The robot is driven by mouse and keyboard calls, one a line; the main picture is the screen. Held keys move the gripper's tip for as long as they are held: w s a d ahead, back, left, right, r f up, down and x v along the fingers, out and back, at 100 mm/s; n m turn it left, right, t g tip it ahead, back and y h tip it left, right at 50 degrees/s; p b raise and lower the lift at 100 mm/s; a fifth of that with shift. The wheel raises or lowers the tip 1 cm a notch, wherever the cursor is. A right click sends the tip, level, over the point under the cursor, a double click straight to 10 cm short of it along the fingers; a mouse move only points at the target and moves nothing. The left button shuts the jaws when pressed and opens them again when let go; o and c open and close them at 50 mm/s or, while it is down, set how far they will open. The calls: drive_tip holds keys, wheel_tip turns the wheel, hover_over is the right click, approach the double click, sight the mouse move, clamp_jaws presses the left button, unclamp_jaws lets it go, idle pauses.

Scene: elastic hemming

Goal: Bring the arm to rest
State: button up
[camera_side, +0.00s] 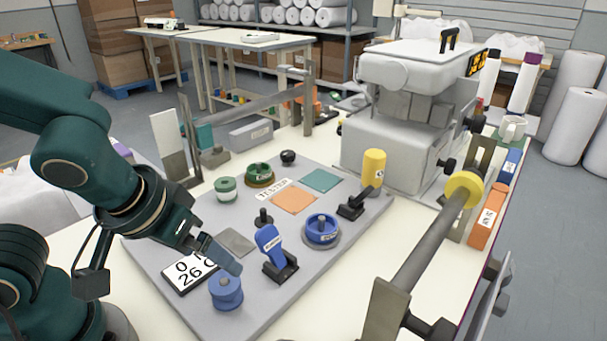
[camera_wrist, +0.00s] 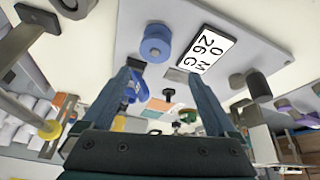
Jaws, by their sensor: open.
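My gripper (camera_side: 222,255) is over the left front part of the grey board (camera_side: 190,315), pointing down and to the right. In the wrist view its two blue-grey fingers (camera_wrist: 162,76) stand well apart with nothing held between them. In the side view the fingertips appear just behind a blue spool (camera_side: 226,293) and beside a white card with black print (camera_side: 186,273), which the gripper partly hides. The spool also shows in the wrist view (camera_wrist: 155,43), beyond the fingertips. I cannot tell the exact height above the board.
A blue lever clamp (camera_side: 270,245), a blue ring part (camera_side: 322,230), green parts and coloured squares stand on the board. A yellow cylinder (camera_side: 374,168) and a large white machine (camera_side: 395,150) are behind. A grey roller bar (camera_side: 425,240) runs along the right.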

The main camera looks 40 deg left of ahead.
wheel_tip(320, 180, up, 6)
drive_tip(key=s+a+m, duration=0.2)
drive_tip(key=m, duration=0.1)
drive_tip(key=shift+s+a+f+t+h, duration=0.25)
drive_tip(key=shift+s+a+t+h, duration=0.05)
drive_tip(key=shift+h, duration=0.1)
